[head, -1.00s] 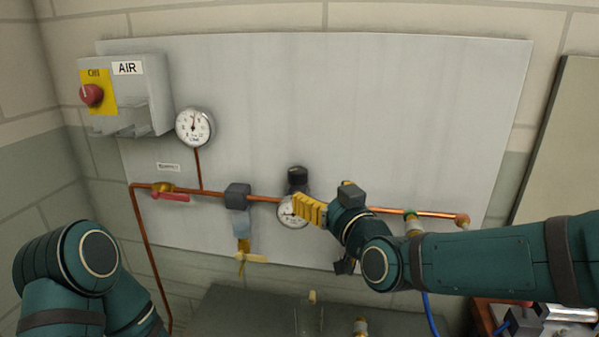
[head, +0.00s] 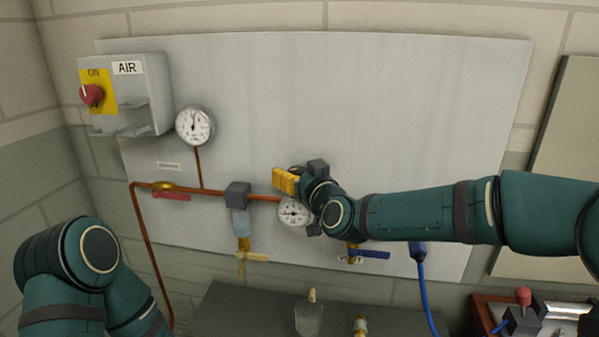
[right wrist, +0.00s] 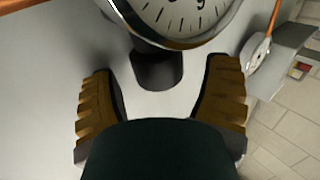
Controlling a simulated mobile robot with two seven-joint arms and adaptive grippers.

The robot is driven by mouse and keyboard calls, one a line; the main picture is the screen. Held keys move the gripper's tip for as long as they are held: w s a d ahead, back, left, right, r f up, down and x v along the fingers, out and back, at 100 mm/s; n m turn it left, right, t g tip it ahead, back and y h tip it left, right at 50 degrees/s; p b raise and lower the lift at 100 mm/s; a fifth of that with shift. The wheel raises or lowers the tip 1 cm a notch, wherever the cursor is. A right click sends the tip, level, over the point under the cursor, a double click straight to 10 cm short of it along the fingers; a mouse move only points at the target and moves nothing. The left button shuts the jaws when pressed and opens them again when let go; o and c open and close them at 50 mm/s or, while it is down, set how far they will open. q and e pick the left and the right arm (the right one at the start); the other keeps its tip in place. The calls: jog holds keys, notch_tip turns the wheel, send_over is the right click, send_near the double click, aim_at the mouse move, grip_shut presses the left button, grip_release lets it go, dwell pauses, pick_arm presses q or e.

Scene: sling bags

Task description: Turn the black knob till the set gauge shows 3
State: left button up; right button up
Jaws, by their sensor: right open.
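The black knob (right wrist: 158,70) shows in the right wrist view as a dark cylinder between the two fingers, with a visible gap on each side. In the head view my right gripper mostly covers it. The set gauge (head: 294,212), a round white dial, is just below the gripper in the head view. Its edge (right wrist: 178,18) shows at the top of the right wrist view; the reading is too small or cut off to tell. My right gripper (right wrist: 160,105) is open around the knob, with ribbed yellow fingers (head: 286,181). My left gripper is out of view.
A grey panel (head: 420,110) carries a copper pipe (head: 212,193), a second gauge (head: 194,126) and a red-handled valve (head: 171,196). A blue-handled valve (head: 371,253) and blue hose (head: 426,290) are below my right arm. A switch box (head: 150,95) is upper left.

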jog(key=c, duration=1.2)
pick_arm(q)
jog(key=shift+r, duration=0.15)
pick_arm(e)
jog(key=shift+a+m+h, duration=0.1)
jog(key=shift+m+h, duration=0.2)
jog(key=shift+h, duration=0.2)
